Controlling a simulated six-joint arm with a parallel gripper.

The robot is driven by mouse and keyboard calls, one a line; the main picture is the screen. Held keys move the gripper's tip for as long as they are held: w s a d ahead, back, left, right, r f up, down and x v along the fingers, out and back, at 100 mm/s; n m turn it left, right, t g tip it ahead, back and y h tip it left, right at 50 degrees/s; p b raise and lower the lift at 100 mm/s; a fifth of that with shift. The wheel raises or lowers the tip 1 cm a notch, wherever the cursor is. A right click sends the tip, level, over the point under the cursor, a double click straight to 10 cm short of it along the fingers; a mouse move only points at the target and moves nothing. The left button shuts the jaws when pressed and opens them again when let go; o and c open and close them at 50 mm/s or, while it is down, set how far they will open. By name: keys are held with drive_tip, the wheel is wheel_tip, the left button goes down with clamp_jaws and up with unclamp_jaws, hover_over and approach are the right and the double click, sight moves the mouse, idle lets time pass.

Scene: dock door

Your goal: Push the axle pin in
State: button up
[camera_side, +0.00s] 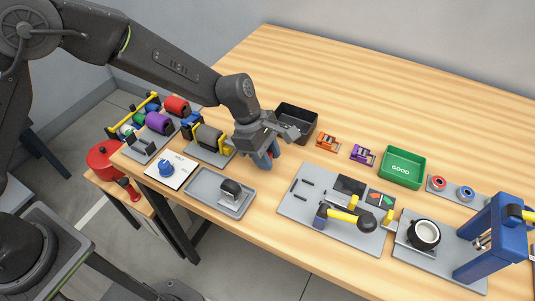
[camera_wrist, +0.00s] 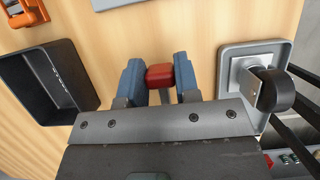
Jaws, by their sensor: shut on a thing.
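My gripper (camera_side: 268,160) is above the table, behind the grey tray in the side view. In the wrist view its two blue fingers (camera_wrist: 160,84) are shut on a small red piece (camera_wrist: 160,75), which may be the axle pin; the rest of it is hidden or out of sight. A black wheel in a grey bracket (camera_side: 230,190) stands in the grey tray (camera_side: 205,195); the wheel also shows in the wrist view (camera_wrist: 273,91), right of the fingers and apart from them. The wheel's axle hole cannot be made out.
A black bin (camera_side: 297,118) stands close behind my gripper. A white card with a blue knob (camera_side: 167,169) and a rack of coloured rolls (camera_side: 158,123) are left. A grey board with tools (camera_side: 300,210), a green GOOD tray (camera_side: 403,167) and a blue press (camera_side: 495,235) are right.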

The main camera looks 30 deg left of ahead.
clamp_jaws()
drive_tip(key=shift+a, duration=0.1)
drive_tip(key=a, duration=0.4)
drive_tip(key=shift+a, duration=0.2)
drive_tip(key=o, duration=0.8)
unclamp_jaws()
drive_tip(key=shift+o, duration=0.2)
drive_tip(key=v, duration=1.3)
drive_tip(key=shift+a+r, duration=0.15)
drive_tip(key=shift+r, duration=0.2)
